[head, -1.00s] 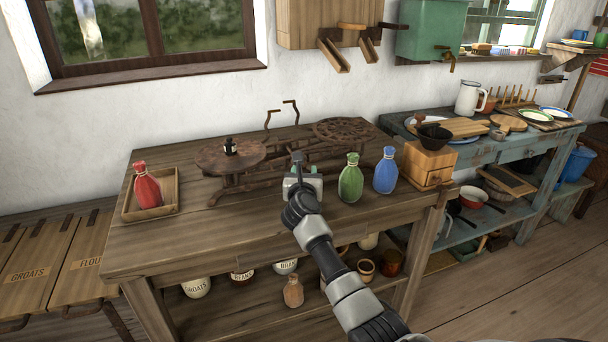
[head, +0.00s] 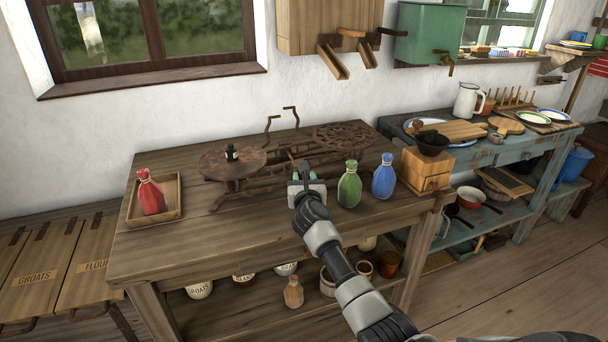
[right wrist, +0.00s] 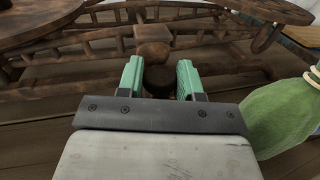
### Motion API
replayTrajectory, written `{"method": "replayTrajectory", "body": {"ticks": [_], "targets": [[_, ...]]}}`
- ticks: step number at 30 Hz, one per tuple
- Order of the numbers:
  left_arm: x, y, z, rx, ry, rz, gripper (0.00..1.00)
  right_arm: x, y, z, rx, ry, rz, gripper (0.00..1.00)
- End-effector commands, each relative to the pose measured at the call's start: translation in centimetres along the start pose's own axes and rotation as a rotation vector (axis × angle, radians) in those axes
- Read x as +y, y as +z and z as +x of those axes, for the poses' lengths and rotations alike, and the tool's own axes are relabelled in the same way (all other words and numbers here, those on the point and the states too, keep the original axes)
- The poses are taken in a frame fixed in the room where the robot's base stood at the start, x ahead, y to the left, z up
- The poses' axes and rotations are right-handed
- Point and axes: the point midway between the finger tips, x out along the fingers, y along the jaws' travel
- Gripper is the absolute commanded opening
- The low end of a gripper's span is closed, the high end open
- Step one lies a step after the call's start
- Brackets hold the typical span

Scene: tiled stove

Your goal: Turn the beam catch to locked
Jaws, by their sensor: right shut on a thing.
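The rusty beam scale (head: 268,172) stands on the wooden table, with a round left pan and an openwork right pan. It also fills the top of the right wrist view (right wrist: 90,58). My right gripper (head: 305,180) is at the scale's front. In the right wrist view its green fingers (right wrist: 160,80) are shut on the beam catch (right wrist: 153,55), a brown rounded piece in front of the scale frame. Its far end and its turned position are partly hidden. My left gripper is not in view.
A small black weight (head: 231,152) stands on the left pan. Green (head: 349,184) and blue (head: 384,176) bottles and a coffee grinder (head: 427,170) stand right of my gripper. A red bottle (head: 150,192) sits in a wooden tray (head: 172,211). The front left tabletop is clear.

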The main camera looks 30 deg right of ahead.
Motion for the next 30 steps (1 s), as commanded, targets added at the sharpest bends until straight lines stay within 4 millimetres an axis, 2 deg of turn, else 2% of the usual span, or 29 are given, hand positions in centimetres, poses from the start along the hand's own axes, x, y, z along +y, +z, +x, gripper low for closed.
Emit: {"method": "replayTrajectory", "body": {"ticks": [1, 11, 18, 30], "targets": [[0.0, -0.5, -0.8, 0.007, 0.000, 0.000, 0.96, -0.1, 0.3, 0.0, 0.003, 0.014, -0.002, 0.12], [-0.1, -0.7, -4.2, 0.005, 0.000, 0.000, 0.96, -0.2, 0.4, 0.0, 0.004, 0.141, -0.004, 0.12], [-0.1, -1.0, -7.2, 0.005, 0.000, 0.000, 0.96, -0.4, 0.4, 0.0, 0.005, 0.307, -0.005, 0.12], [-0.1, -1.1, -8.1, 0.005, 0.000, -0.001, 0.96, -0.5, -0.1, 0.1, 0.003, 0.496, -0.002, 0.12]]}}
